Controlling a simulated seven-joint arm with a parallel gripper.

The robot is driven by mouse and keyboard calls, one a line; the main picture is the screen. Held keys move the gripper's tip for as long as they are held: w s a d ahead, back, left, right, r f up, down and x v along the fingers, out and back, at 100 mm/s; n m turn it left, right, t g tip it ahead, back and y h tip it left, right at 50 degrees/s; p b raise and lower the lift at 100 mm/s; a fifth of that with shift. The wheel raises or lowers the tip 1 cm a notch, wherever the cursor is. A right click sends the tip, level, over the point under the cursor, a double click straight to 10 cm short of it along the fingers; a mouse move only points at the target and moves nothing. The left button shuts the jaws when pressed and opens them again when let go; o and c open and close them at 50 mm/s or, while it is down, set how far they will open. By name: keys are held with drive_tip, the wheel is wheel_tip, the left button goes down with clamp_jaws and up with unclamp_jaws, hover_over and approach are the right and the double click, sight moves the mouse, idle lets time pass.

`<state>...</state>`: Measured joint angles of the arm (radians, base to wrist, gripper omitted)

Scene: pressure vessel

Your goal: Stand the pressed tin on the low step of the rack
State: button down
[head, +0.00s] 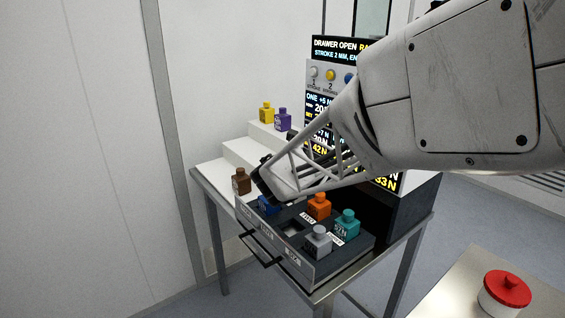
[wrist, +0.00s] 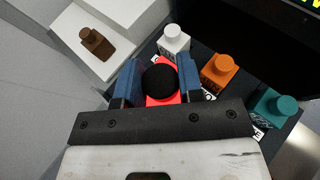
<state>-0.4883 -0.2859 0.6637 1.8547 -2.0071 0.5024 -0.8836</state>
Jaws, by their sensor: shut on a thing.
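My gripper (head: 268,205) is over the far left part of the open drawer (head: 297,266). In the wrist view, my gripper (wrist: 160,85) is shut on a red tin with a round black top (wrist: 160,83), between its blue fingers. This tin is hidden in the head view, and I cannot tell whether it still touches the drawer. The white stepped rack (head: 240,152) stands behind and left of the drawer. A brown tin (head: 240,182) stands on its low step, also in the wrist view (wrist: 97,43).
The drawer holds an orange tin (head: 318,206), a teal tin (head: 346,224), a grey tin (head: 318,242) and a white tin (wrist: 172,42). One socket (head: 292,227) is empty. Yellow (head: 267,112) and purple (head: 283,119) tins stand higher on the rack. A red-lidded pot (head: 505,292) is front right.

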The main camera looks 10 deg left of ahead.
drive_tip(key=w+a+r, duration=0.2)
drive_tip(key=w+a, duration=0.6)
drive_tip(key=w, duration=0.2)
drive_tip(key=w+a+r, duration=0.2)
drive_tip(key=w+a, duration=0.7)
drive_tip(key=w, duration=0.1)
drive_tip(key=w+a+f, duration=0.3)
drive_tip(key=w+a, duration=0.3)
drive_tip(key=a, duration=0.2)
drive_tip(key=w+a+f, duration=0.2)
drive_tip(key=w+a, duration=0.5)
drive_tip(key=a, duration=0.2)
drive_tip(key=shift+w+f, duration=0.3)
drive_tip(key=shift+f, duration=0.1)
drive_tip(key=shift+a, duration=0.1)
drive_tip(key=shift+f, duration=0.1)
drive_tip(key=shift+f, duration=3)
drive_tip(key=shift+f, duration=1.9)
